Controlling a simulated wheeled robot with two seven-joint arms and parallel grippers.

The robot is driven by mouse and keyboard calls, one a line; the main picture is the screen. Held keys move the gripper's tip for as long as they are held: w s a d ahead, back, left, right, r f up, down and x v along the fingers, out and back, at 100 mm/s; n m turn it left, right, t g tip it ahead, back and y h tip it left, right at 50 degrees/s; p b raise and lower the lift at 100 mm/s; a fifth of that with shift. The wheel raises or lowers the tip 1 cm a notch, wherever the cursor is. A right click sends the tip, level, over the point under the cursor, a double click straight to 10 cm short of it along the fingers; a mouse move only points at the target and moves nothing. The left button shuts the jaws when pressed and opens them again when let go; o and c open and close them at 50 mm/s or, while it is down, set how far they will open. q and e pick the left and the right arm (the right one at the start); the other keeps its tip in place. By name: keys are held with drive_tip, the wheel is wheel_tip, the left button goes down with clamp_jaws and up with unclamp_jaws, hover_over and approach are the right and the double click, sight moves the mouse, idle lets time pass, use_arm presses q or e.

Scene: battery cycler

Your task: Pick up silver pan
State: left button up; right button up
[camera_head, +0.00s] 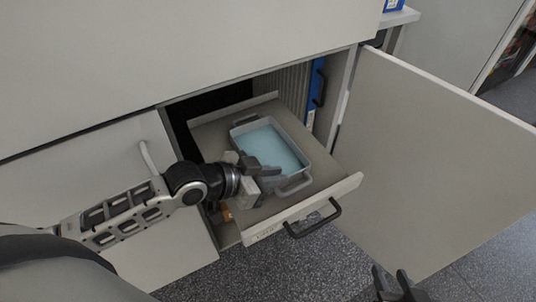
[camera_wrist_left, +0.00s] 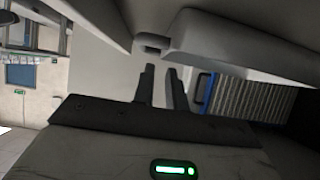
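The silver pan (camera_head: 297,152) is rectangular, with a light blue inside and a handle at each end. It sits on the pulled-out drawer shelf (camera_head: 213,135). My left gripper (camera_head: 268,184) is at the pan's near left side, close to the near handle (camera_head: 295,186). In the left wrist view its two dark fingers (camera_wrist_left: 161,72) are apart with nothing seen between them. A grey-white shape (camera_wrist_left: 235,32) ahead of them looks like the pan, but I cannot be sure. Contact is not clear. My right gripper (camera_head: 392,283) is low at the bottom edge, fingers apart and empty.
The drawer front (camera_head: 275,222) has a black handle (camera_head: 314,221). An open cabinet door (camera_head: 430,150) stands to the right. A blue panel (camera_head: 315,88) and ribbed grey part (camera_head: 287,88) are behind the pan. Speckled floor (camera_head: 300,268) is clear below.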

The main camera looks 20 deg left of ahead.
use_arm(q)
drive_tip(key=x, duration=0.3)
drive_tip(key=f+x, duration=0.1)
drive_tip(key=x, duration=0.1)
drive_tip(key=shift+w+a+f+b, duration=0.1)
drive_tip(key=shift+w+f+b, duration=0.05)
drive_tip(key=shift+b, duration=0.25)
clamp_jaws()
drive_tip(key=shift+r, duration=0.2)
